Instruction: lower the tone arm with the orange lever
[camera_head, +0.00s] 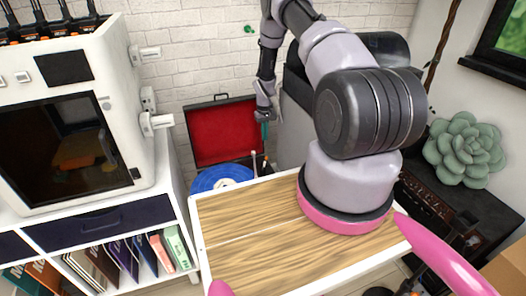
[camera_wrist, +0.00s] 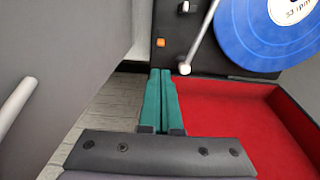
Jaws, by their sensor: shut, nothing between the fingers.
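The record player has a dark deck (camera_wrist: 172,22), a blue record (camera_wrist: 262,42) and a white tone arm (camera_wrist: 202,38). The small orange lever (camera_wrist: 160,42) sits on the deck left of the tone arm in the wrist view. My gripper (camera_wrist: 161,73) has green fingers closed together, with nothing between them. Their tips show just below the orange lever in that view, apart from it, and close to the tone arm's lower end. In the head view my gripper (camera_head: 264,138) hangs above the player, whose blue record (camera_head: 221,177) shows beyond the wooden top; the lever is not distinguishable there.
The player's open red-lined lid (camera_head: 223,132) stands behind it. A white cabinet (camera_head: 178,190) with a printer-like machine (camera_head: 125,60) is on the left. A grey panel (camera_wrist: 75,60) is left of my fingers in the wrist view. A wooden top (camera_head: 245,225) lies in front.

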